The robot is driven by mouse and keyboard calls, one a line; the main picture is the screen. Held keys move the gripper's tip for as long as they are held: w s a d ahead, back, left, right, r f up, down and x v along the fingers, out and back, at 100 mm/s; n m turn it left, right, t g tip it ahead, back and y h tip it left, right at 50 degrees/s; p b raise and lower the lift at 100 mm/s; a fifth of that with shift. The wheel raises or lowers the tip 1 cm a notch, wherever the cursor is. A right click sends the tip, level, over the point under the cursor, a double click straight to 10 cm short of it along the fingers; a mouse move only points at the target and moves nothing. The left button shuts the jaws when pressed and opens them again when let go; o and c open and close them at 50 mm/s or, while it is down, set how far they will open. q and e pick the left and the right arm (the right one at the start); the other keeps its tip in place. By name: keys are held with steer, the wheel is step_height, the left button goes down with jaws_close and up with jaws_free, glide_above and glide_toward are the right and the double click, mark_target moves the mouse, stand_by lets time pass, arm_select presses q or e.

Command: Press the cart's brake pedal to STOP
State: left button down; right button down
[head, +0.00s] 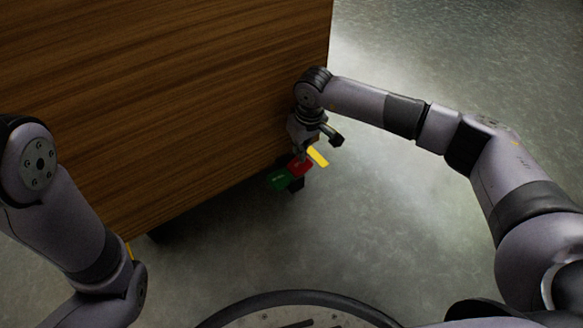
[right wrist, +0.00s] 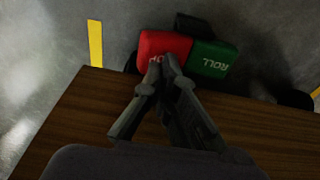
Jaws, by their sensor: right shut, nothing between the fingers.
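The brake pedal sits low at the corner of the wooden cart (head: 170,95). It has a red half (head: 301,166) and a green half (head: 279,179). In the right wrist view the red half (right wrist: 150,47) has white lettering partly covered by my fingers, and the green half (right wrist: 210,60) reads ROLL. My right gripper (right wrist: 165,60) is shut and empty, its fingertips over the red half. I cannot tell whether they touch it. In the head view the right gripper (head: 302,153) points down beside the cart's edge. My left arm shows at the left, but its gripper is out of sight.
The cart's wooden edge (right wrist: 75,105) runs close beside my right fingers. A yellow strip (head: 317,156) lies by the pedal, and it also shows in the right wrist view (right wrist: 95,43). A dark caster (head: 296,185) is behind the pedal. The grey floor (head: 400,225) to the right is clear.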

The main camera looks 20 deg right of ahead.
steer(key=shift+f+b, duration=1)
steer(key=shift+f, duration=0.5)
stand_by(0.4)
steer(key=shift+r+p, duration=2.6)
steer(key=shift+r, duration=0.95)
